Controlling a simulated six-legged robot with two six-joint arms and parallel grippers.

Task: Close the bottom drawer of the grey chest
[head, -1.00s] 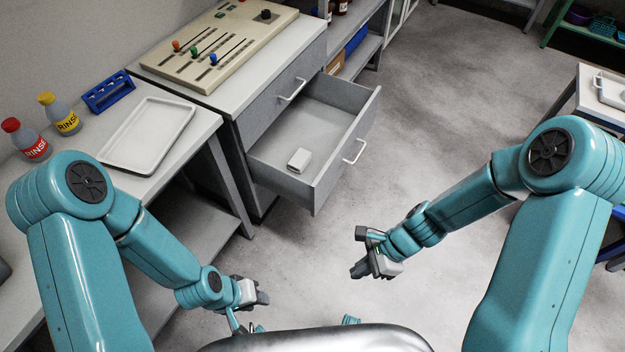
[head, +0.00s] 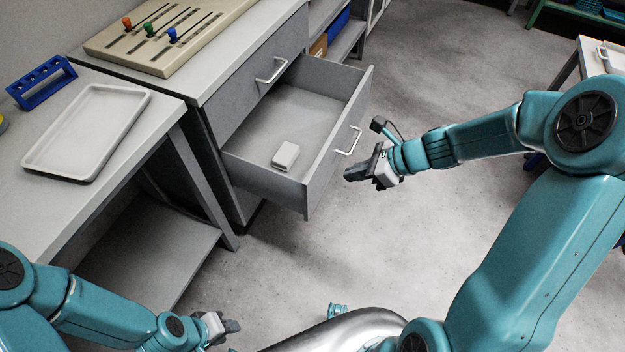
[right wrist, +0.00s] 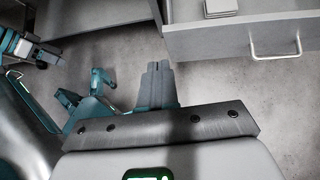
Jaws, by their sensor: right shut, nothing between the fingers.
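The grey chest (head: 225,128) stands at the upper middle of the head view. Its bottom drawer (head: 318,183) is pulled far out, with a bar handle (head: 350,141) on its front and a small white box (head: 286,155) inside. The drawer also shows in the right wrist view (right wrist: 205,42). My right gripper (head: 352,173) is shut and empty, just outside the drawer front and below the handle in the picture. Its closed fingers (right wrist: 156,85) point toward the drawer side in the wrist view. My left gripper (head: 228,328) is low at left, away from the chest; its jaws are too small to read.
A bench with a white tray (head: 88,135) and a blue rack (head: 42,80) stands left of the chest. A slider panel (head: 165,35) lies on the chest top. The upper drawer (head: 255,88) is shut. Open floor (head: 450,225) lies right of the drawer.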

